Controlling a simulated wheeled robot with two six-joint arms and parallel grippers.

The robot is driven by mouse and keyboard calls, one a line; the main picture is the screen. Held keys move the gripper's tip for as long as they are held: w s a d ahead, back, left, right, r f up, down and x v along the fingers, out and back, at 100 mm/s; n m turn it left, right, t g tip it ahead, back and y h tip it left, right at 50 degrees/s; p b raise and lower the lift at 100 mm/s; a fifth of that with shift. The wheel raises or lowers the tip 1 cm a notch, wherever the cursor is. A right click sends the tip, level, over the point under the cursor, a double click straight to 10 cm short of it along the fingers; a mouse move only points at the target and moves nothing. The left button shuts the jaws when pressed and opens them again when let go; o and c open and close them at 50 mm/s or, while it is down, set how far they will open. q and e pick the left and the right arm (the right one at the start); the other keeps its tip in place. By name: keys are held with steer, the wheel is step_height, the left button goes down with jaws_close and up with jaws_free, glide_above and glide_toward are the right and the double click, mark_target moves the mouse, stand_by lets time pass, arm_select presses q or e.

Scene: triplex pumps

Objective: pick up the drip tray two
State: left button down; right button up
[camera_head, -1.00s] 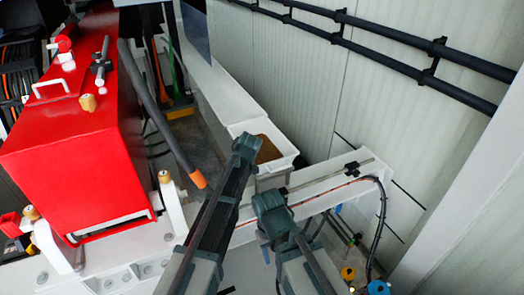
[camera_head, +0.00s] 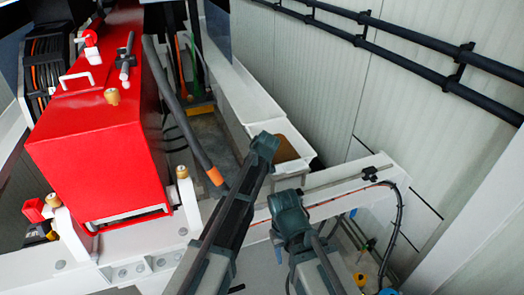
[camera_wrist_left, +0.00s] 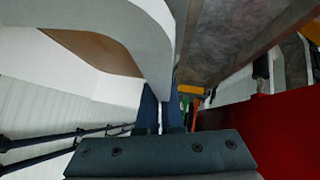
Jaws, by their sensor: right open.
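The drip tray, a white open tray with a brown inside, shows in the head view (camera_head: 308,160) beside the wall. In the left wrist view its white wall (camera_wrist_left: 145,25) curves close in front of my left gripper. My left gripper (camera_head: 265,143) is at the tray's near edge in the head view. In the left wrist view its two dark fingers (camera_wrist_left: 162,112) stand close together with a strip of white between them; whether they clamp the rim is unclear. My right gripper (camera_head: 287,205) is open and empty, in front of the tray near the white beam.
A red pump housing (camera_head: 98,150) stands at the left. A dark hose with an orange end (camera_head: 215,176) hangs between it and the tray. A white beam (camera_head: 340,188) runs below the tray. Dark pipes (camera_head: 400,55) line the wall on the right.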

arm_select(q)
steer(key=shift+r+p, duration=1.6)
steer(key=shift+r, duration=0.1)
steer(key=s+a+r+p, duration=0.1)
steer(key=s+a, duration=0.2)
steer(key=s, duration=1.2)
steer(key=shift+s+r, duration=0.2)
steer(key=shift+s, duration=0.15)
steer(key=shift+s, duration=0.1)
